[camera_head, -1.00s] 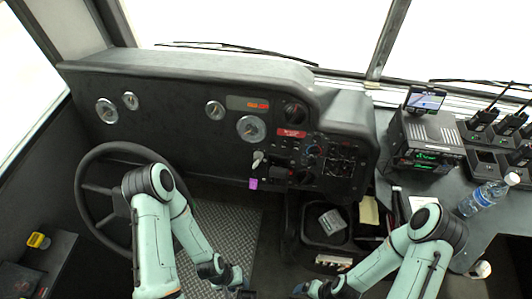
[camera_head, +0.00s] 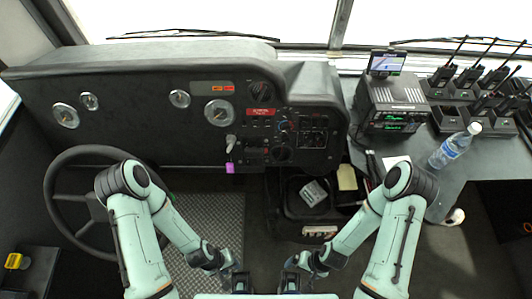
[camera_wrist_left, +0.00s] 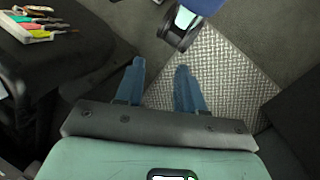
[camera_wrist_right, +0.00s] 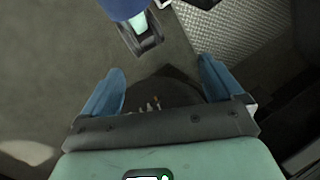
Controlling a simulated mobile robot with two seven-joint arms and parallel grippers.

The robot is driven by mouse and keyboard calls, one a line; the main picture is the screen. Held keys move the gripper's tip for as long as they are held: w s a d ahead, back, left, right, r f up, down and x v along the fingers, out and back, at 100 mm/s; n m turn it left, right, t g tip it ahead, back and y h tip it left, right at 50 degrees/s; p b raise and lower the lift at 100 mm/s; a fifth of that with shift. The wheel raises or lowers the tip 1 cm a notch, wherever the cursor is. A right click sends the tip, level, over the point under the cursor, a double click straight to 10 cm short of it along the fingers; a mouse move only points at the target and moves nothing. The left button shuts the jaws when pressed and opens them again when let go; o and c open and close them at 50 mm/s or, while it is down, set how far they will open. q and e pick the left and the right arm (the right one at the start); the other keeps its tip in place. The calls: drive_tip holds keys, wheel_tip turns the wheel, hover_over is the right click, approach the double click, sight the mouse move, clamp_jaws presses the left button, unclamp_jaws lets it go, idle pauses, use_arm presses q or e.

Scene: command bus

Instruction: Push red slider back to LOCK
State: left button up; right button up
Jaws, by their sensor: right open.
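I cannot make out a red slider or a LOCK marking in any view. A small red label (camera_head: 260,112) with pale writing sits on the black dashboard (camera_head: 140,105), above the knobs and switches. My left gripper (camera_head: 240,283) is low in the middle of the head view; in the left wrist view (camera_wrist_left: 160,70) its blue fingers stand apart with nothing between them. My right gripper (camera_head: 291,282) is close beside it on the right; in the right wrist view (camera_wrist_right: 160,75) its fingers are wide apart and empty. Both are well short of the dashboard.
The steering wheel (camera_head: 62,168) is at left. A radio unit (camera_head: 392,105), a water bottle (camera_head: 452,150) and several handheld radios (camera_head: 470,76) stand on the right counter. A purple tag (camera_head: 230,168) hangs from the dashboard. A yellow item (camera_head: 13,261) is at lower left.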

use_arm(q)
drive_tip(key=w+f+n+t+y+b, duration=0.1)
drive_tip(key=w+n+t+y+b, duration=0.1)
drive_tip(key=w+n+t+b, duration=0.5)
drive_tip(key=n+t+y+b, duration=0.2)
drive_tip(key=n+t+b, duration=0.6)
drive_tip(key=n, duration=1.6)
approach(266, 152)
drive_tip(key=shift+g, duration=0.3)
drive_tip(key=b+x, duration=0.1)
drive_tip(key=x, duration=0.3)
drive_tip(key=b+x, duration=0.1)
drive_tip(key=x, duration=0.2)
drive_tip(key=shift+w+r+b, duration=0.1)
drive_tip(key=shift+w+b, duration=0.3)
drive_tip(key=shift+w, duration=0.1)
use_arm(e)
drive_tip(key=w+d+f+t, duration=0.1)
drive_tip(key=w+d+f, duration=0.1)
drive_tip(key=f, duration=0.7)
drive_tip(key=w+d+f+t+h, duration=0.1)
drive_tip(key=w+f, duration=0.3)
drive_tip(key=f, duration=0.5)
drive_tip(key=shift+w+d+f+m+t, duration=0.15)
drive_tip(key=shift+d+f+m+t, duration=0.2)
drive_tip(key=shift+d+t, duration=0.35)
drive_tip(key=shift+r, duration=0.15)
use_arm(q)
clamp_jaws()
